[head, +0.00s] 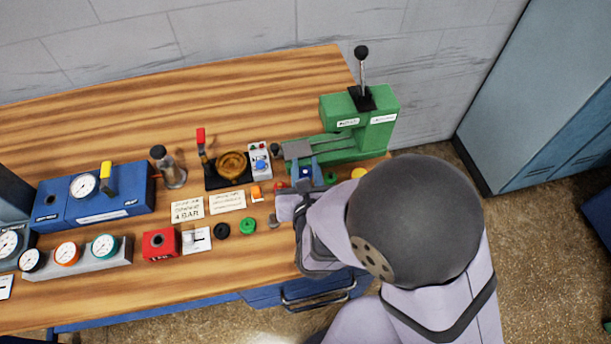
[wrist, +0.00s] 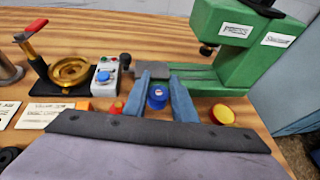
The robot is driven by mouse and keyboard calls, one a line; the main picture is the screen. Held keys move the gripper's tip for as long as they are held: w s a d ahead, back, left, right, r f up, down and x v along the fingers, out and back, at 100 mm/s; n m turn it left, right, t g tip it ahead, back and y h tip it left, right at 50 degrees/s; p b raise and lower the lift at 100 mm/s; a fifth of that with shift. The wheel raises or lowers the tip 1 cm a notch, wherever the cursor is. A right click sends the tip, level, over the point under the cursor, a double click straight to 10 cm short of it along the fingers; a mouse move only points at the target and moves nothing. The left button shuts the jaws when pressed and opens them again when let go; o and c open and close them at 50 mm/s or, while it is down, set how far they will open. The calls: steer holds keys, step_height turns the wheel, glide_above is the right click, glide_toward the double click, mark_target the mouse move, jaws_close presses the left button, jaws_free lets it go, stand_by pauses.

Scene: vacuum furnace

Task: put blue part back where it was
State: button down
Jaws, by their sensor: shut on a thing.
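The blue part (wrist: 157,96) is a small round piece seen between the two blue fingers of my gripper (wrist: 160,85) in the wrist view. In the head view the blue part (head: 305,172) shows as a dark blue spot at my gripper (head: 304,174). My gripper is shut on it, above the workbench (head: 250,285) in front of the green press (head: 335,148). The fingers hide the sides of the part. I cannot tell how high it is above the bench.
A yellow round part (wrist: 222,115) lies right of the fingers, and a red one (wrist: 116,108) lies left. A button box (wrist: 105,75) and a brass-ring fixture (wrist: 70,72) stand further left. Green (head: 247,226) and black (head: 220,230) rings lie toward the front edge.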

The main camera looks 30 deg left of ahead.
steer(key=shift+f, duration=2.05)
steer(key=shift+f, duration=0.15)
steer(key=c, duration=1.5)
jaws_free()
steer(key=shift+o, duration=0.2)
steer(key=shift+r, duration=0.25)
steer(key=shift+s+d, duration=0.15)
steer(key=shift+s, duration=0.15)
steer(key=v, duration=0.3)
steer(key=shift+s+d+r+p, duration=0.15)
steer(key=shift+r+p, duration=0.15)
steer(key=shift+p, duration=0.1)
steer(key=shift+s+d+r+p, duration=0.1)
steer(key=shift+s+d+p, duration=0.25)
steer(key=shift+s+d, duration=0.15)
